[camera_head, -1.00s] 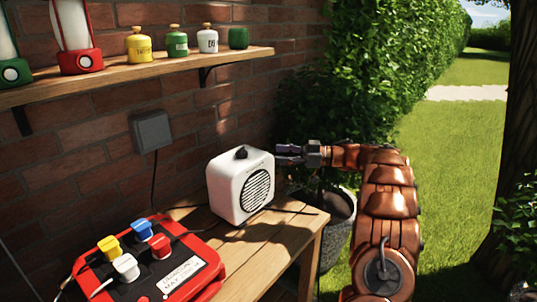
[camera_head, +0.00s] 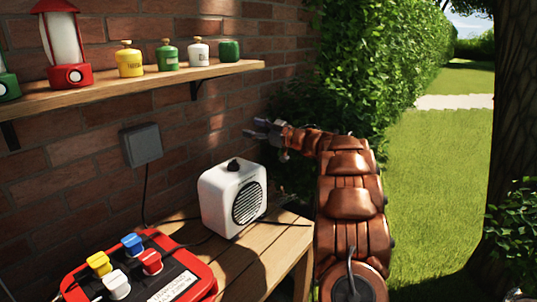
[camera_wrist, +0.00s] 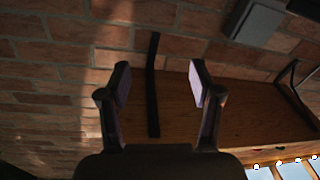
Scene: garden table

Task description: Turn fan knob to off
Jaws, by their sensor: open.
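The white fan (camera_head: 233,200) stands on the wooden table, with its round dark grille facing front right. Its black knob (camera_head: 233,165) sits on top; its exact setting is too small to tell. My gripper (camera_head: 255,128) is open and empty, above and behind the fan to the right, near the brick wall and apart from the knob. In the wrist view my gripper (camera_wrist: 160,85) shows two spread fingers with nothing between them; the fan and knob are not visible there.
A wall shelf (camera_head: 150,85) holds bottles and lanterns above the table. A grey wall box (camera_head: 142,145) hangs left of the fan. A red power strip box (camera_head: 175,272) with coloured plugs lies front left. A hedge (camera_head: 375,70) borders the right.

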